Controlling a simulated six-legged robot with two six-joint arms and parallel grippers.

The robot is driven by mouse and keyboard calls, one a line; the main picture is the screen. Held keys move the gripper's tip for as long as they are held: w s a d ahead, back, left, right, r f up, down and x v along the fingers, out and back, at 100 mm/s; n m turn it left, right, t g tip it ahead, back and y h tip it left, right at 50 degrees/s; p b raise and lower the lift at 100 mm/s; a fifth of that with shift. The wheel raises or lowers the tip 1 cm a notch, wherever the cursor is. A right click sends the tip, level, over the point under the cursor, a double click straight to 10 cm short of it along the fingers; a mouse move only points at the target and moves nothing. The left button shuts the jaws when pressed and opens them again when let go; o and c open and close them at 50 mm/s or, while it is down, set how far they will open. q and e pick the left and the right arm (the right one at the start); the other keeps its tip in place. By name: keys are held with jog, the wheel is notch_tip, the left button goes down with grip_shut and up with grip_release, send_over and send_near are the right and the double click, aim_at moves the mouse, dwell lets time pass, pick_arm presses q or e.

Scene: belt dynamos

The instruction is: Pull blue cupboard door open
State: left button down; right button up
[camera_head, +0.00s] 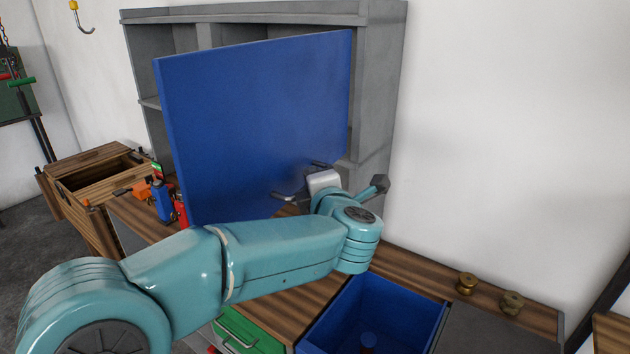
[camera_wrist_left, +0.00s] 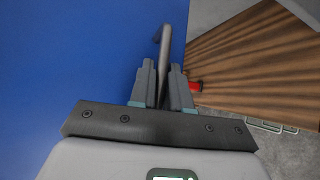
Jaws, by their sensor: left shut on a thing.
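The blue cupboard door (camera_head: 255,110) stands at an angle out from the grey cupboard (camera_head: 375,90), with open shelf space showing at its left and above it. My left gripper (camera_head: 300,190) is at the door's lower part. In the left wrist view, my left gripper (camera_wrist_left: 163,88) is shut on the grey bar handle (camera_wrist_left: 165,48), whose hooked end sticks out past the fingertips. The blue door face (camera_wrist_left: 70,60) fills the left of that view. My right gripper is in neither view.
Below are a wooden worktop (camera_head: 400,262), a blue bin (camera_head: 395,308), a green drawer (camera_head: 250,330) and two brass pieces (camera_head: 466,283). Small red and blue items (camera_head: 163,198) stand near the door's lower left edge. A wooden crate (camera_head: 95,180) is at left.

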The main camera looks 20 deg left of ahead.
pick_arm(q)
jog(key=shift+r, duration=0.2)
jog(key=c, duration=1.2)
grip_release()
jog(key=shift+f, duration=0.15)
jog(key=b+v, duration=0.5)
jog(key=v, duration=1.1)
jog(key=shift+d, duration=0.15)
